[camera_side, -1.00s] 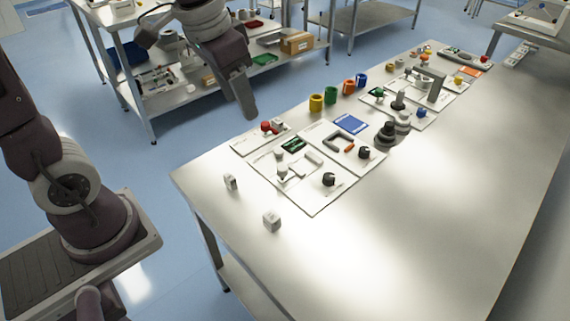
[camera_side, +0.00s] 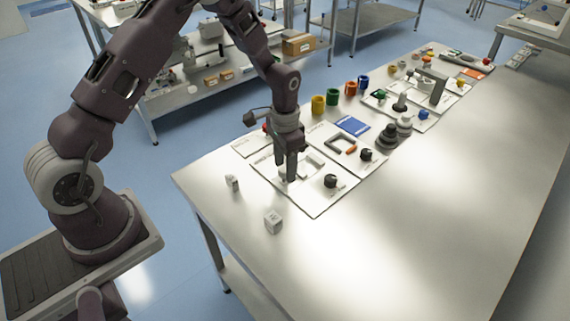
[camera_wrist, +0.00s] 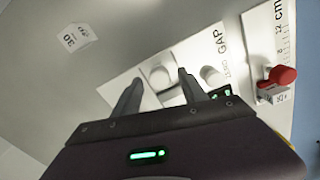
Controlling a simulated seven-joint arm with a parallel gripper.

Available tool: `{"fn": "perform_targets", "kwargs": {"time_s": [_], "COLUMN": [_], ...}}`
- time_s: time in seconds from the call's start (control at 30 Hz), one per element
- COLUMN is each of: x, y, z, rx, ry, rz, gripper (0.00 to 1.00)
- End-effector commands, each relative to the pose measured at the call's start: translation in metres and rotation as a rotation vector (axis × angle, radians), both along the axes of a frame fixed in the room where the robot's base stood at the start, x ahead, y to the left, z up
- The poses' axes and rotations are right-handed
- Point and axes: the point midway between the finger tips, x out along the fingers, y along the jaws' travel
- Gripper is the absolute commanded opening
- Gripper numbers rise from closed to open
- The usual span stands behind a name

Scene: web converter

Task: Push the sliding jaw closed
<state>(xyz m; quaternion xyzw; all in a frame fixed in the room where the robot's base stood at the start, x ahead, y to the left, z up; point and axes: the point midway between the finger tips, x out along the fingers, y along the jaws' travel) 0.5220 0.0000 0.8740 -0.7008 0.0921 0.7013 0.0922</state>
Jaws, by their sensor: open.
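The gap fixture is a white board (camera_side: 320,205) at the near end of the bench, lettered "GAP" in the wrist view (camera_wrist: 203,52). White raised parts sit on it. One rounded white part (camera_wrist: 160,77) shows between my fingers, and another (camera_wrist: 211,76) stands just right of the right finger. I cannot tell which one is the sliding jaw. My gripper (camera_wrist: 160,75) is open, pointing down at the fixture with its fingers either side of the first white part. In the side view my gripper (camera_side: 287,172) hides part of the fixture. Contact is unclear.
A white labelled cube (camera_side: 273,221) and a small white block (camera_side: 232,182) lie near the bench's left edge. A red-knobbed gauge (camera_wrist: 277,80) is beside the board. A black knob (camera_side: 330,181), coloured cups (camera_side: 332,97) and more fixtures stand nearby. The right front bench is clear.

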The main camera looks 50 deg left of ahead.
Motion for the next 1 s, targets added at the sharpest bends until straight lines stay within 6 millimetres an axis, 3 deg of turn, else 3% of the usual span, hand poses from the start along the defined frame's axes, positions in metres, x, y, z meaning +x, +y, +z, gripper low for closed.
{"fn": "perform_targets", "kwargs": {"time_s": [0.17,0.4,0.43,1.0], "x": [0.0001,0.0001,0.0001,0.0002], "y": [-0.0001,-0.0001,-0.0001,-0.0001], "z": [0.0002,0.0005,0.0006,0.0011], "rx": [0.000,0.000,0.000,0.000], "ry": [0.000,0.000,-0.001,-0.001], "rz": [0.000,0.000,0.000,0.000], "gripper": [0.50,0.03,0.00,0.00]}}
